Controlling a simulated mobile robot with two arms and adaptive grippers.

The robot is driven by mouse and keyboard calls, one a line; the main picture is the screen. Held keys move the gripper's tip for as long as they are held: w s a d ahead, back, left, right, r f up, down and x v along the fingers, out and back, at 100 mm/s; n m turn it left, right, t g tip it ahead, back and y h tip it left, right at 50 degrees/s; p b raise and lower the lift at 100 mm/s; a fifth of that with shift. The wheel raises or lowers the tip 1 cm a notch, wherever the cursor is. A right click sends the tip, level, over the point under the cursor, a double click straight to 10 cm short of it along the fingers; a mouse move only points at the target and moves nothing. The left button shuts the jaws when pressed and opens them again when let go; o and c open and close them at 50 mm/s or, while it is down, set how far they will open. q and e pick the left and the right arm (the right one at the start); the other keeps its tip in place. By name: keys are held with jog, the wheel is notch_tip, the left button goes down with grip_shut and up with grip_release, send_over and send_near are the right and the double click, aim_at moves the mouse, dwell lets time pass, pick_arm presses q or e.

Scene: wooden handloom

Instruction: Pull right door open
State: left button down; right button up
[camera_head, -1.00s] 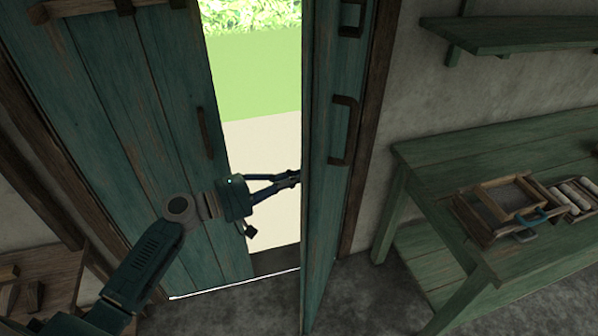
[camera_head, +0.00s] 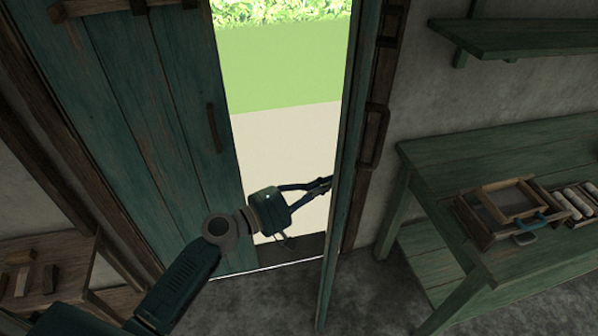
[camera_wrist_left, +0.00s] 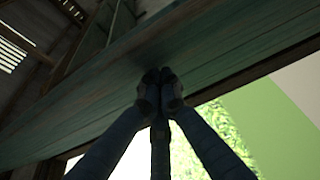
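The right door (camera_head: 352,170), of weathered teal planks, stands open into the room and shows nearly edge-on in the head view. Its dark handle (camera_head: 375,136) is on the face turned to the right. My left gripper (camera_head: 326,186) is at the door's far face, on the doorway side. Its fingertips are together against or very near the planks; they show shut and empty in the left wrist view (camera_wrist_left: 158,84), with the door surface (camera_wrist_left: 110,75) in front. The left door (camera_head: 150,140) is closed, with its own handle (camera_head: 214,128). My right gripper is not in view.
A green workbench (camera_head: 480,165) with a wooden tray (camera_head: 480,228) stands right of the door, below a wall shelf (camera_head: 520,38). A small wooden table (camera_head: 60,250) is at lower left. The doorway (camera_head: 280,140) opens onto sand and grass.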

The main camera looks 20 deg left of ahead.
pick_arm(q)
jog(key=w+d+p, duration=0.1)
jog(key=d, duration=0.9)
jog(key=w+d+n+t+y, duration=0.1)
jog(key=w+d, duration=0.1)
jog(key=d, duration=0.8)
jog(key=shift+w+d+p, duration=0.3)
jog(key=shift+d+p, duration=0.05)
jog(key=shift+d, duration=0.05)
